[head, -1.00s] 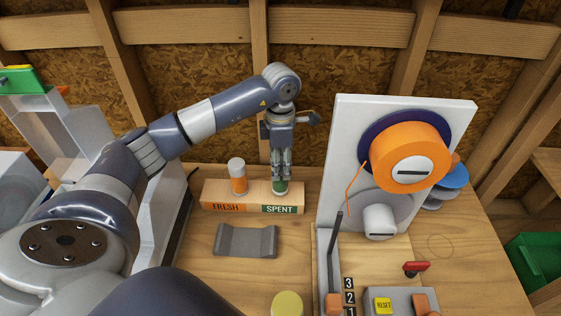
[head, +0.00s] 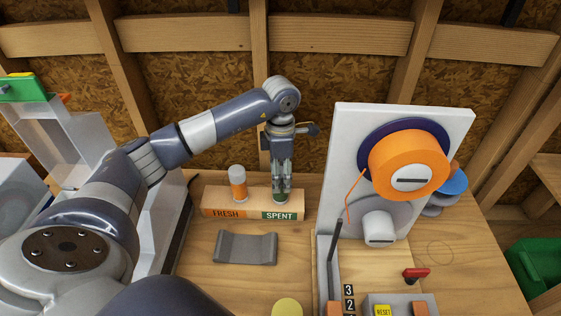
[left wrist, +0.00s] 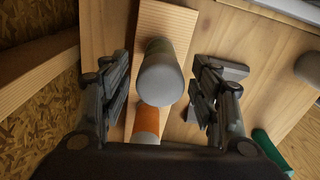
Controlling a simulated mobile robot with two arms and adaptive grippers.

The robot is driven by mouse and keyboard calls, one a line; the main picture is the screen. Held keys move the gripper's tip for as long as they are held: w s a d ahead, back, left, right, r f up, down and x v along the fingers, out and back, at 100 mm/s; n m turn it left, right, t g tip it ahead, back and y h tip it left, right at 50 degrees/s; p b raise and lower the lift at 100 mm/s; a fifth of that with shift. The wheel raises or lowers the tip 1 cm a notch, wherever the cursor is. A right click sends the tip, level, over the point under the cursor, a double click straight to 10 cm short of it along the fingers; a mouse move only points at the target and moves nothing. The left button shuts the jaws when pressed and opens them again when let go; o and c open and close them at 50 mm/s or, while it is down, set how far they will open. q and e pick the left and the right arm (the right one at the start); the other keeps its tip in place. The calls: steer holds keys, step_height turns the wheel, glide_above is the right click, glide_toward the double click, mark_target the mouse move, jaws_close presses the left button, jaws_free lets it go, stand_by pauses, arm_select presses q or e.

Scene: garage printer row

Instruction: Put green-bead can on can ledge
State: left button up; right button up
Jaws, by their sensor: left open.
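The can ledge (head: 222,202) is a wooden block on the bench with an orange FRESH label at left and a green SPENT label at right. The green-bead can (head: 278,198) stands upright on the SPENT end, mostly hidden by my left gripper (head: 281,187). In the left wrist view the green-bead can (left wrist: 161,80) shows its grey lid between the two fingers. My left gripper (left wrist: 163,100) is open there, with a gap on both sides of the can. An orange can (head: 238,183) with a white lid stands on the FRESH end. My right gripper is not in view.
A grey cradle (head: 246,248) lies empty in front of the ledge. A white panel with an orange spool (head: 408,165) stands to the right. A lever (head: 333,255) and a red-handled valve (head: 416,274) are nearer. The wooden wall is behind.

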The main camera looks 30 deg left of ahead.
arm_select(q)
step_height(320, 180, up, 12)
steer(key=b, duration=0.3)
stand_by(0.6)
